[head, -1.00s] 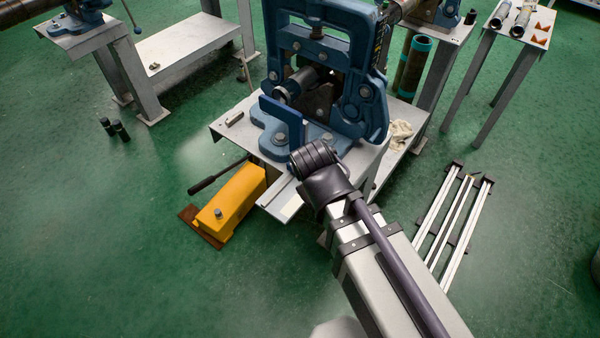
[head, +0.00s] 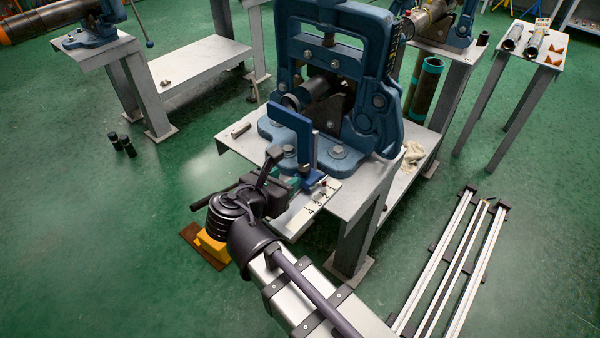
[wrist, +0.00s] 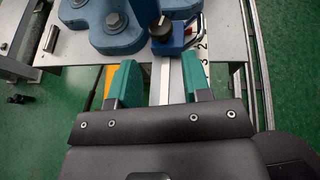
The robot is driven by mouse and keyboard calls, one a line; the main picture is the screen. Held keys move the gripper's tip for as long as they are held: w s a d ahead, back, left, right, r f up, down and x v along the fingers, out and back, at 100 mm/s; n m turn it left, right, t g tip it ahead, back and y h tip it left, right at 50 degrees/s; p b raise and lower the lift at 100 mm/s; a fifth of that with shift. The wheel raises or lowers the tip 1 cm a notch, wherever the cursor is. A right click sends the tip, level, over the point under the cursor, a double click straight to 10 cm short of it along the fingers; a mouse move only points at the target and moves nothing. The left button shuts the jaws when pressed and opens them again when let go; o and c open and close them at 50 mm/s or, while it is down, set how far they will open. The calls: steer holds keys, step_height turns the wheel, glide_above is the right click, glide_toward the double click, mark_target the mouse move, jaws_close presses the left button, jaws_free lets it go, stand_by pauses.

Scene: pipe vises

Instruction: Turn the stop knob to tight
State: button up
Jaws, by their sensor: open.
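In the wrist view the stop knob (wrist: 161,27) is a round black knob with a pale pointer mark, on top of a small blue stop block (wrist: 172,43). The block sits on a numbered rail (wrist: 204,60), which also shows in the head view (head: 311,212). My gripper (wrist: 157,70) is open, with its two teal fingers apart and nothing between them but the view of the rail and floor. The knob lies ahead of the fingertips, roughly in line with the gap, not touched. In the head view my gripper (head: 291,182) is beside the rail; the knob cannot be made out there.
A large blue pipe vise (head: 345,100) stands on the metal bench (head: 350,200), with an upright blue plate (head: 290,120) at its front. A yellow pump (head: 211,246) is on the floor, partly behind my arm. Long rails (head: 450,260) lie on the right floor.

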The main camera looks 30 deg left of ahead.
mark_target(301, 169)
steer(key=b+x, duration=0.2)
steer(key=x, duration=0.5)
steer(key=shift+w+f, duration=0.25)
steer(key=shift+w, duration=0.05)
steer(key=shift+c, duration=0.2)
steer(key=c, duration=0.6)
steer(key=shift+o, duration=0.2)
steer(key=m+h, duration=0.1)
steer(key=a+m+h, duration=0.1)
steer(key=shift+w+g+h, duration=0.15)
steer(key=shift+g+h, duration=0.15)
steer(key=shift+g, duration=0.1)
steer(key=shift+m+g+h, duration=0.3)
steer(key=shift+m+h, duration=0.7)
steer(key=shift+m, duration=0.1)
steer(key=shift+d, duration=0.2)
steer(key=o, duration=0.6)
